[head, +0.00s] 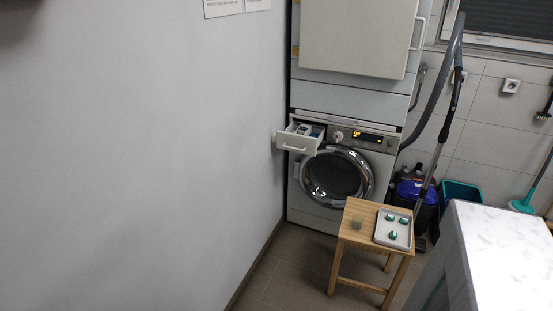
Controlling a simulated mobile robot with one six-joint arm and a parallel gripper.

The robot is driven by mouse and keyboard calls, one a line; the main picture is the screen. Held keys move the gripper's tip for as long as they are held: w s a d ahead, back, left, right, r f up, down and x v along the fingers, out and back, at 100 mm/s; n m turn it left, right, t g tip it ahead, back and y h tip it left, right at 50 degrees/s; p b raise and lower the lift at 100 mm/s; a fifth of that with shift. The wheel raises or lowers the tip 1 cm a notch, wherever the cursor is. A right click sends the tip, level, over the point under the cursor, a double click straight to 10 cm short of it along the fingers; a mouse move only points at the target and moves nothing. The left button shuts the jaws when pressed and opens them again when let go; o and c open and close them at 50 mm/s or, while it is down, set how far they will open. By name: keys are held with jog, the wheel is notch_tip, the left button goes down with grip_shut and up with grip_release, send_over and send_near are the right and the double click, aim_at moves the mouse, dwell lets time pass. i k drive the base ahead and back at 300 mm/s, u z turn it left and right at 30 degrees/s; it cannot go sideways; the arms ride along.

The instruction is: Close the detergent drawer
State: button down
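The detergent drawer (298,141) sticks out, open, at the upper left of the washing machine (306,211). Its inner compartments show from above, and its white front has a handle (294,148). The drawer's left side is close to the grey wall; whether they touch cannot be told. The machine's round door (336,177) is shut, and its display (367,136) glows yellow. My gripper is not in view.
A marble-topped counter (505,250) stands at right. A vacuum cleaner (415,193) stands behind the stool. Floor (285,270) is clear left of the stool.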

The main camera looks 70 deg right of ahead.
aim_at(293, 139)
jog(key=u, duration=0.3)
jog(key=k, duration=1.75)
jog(key=z, duration=0.65)
jog(key=i, duration=1.05)
jog(key=u, duration=0.1)
